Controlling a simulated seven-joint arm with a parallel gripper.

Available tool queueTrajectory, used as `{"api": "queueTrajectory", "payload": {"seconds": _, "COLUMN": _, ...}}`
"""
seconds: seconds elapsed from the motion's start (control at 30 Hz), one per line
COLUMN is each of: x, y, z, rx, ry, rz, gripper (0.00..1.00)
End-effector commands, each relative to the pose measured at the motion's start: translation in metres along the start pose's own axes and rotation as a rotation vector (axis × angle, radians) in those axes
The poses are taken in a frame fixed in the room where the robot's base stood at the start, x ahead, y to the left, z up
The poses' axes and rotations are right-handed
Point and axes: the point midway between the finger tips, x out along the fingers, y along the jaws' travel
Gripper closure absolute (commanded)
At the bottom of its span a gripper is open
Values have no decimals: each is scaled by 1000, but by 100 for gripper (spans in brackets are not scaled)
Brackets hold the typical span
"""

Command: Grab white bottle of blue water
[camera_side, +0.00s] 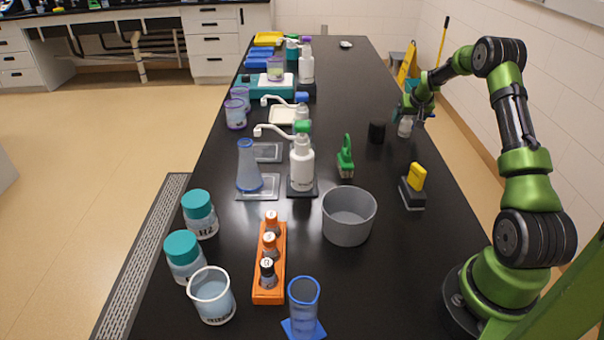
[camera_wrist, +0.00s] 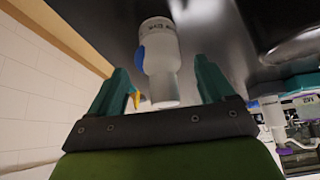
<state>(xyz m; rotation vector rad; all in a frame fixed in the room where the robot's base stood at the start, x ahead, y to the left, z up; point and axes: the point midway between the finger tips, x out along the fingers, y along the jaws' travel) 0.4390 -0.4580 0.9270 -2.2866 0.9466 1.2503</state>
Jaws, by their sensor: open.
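A small whitish bottle (camera_side: 405,128) stands near the right edge of the black bench in the side view. In the wrist view the bottle (camera_wrist: 160,55) is pale, with small dark print and a blue patch at its left. My gripper (camera_side: 413,114) is at this bottle, low over the bench. In the wrist view my gripper (camera_wrist: 161,72) is open, with a teal finger on each side of the bottle and visible gaps. The fingers do not appear to touch it. The bottle's contents are hard to make out.
A black cup (camera_side: 376,132) stands left of the bottle. A green brush (camera_side: 345,158) and a yellow-topped block (camera_side: 414,184) are nearer the side camera. A larger white bottle (camera_side: 302,165) with a green top stands mid-bench. A yellow floor sign (camera_side: 407,68) is beyond the bench edge.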

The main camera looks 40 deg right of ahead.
Motion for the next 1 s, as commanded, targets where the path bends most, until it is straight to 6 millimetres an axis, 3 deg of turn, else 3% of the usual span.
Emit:
{"api": "queueTrajectory", "payload": {"seconds": 0.23, "x": 1, "y": 0, "z": -1, "rx": 0, "ry": 1, "rz": 0, "gripper": 21}}
{"api": "queueTrajectory", "payload": {"seconds": 0.67, "x": 0, "y": 0, "z": -1, "rx": 0, "ry": 2, "rz": 0, "gripper": 85}}
{"api": "queueTrajectory", "payload": {"seconds": 1.0, "x": -3, "y": 0, "z": -4, "rx": 0, "ry": 3, "rz": 0, "gripper": 85}}
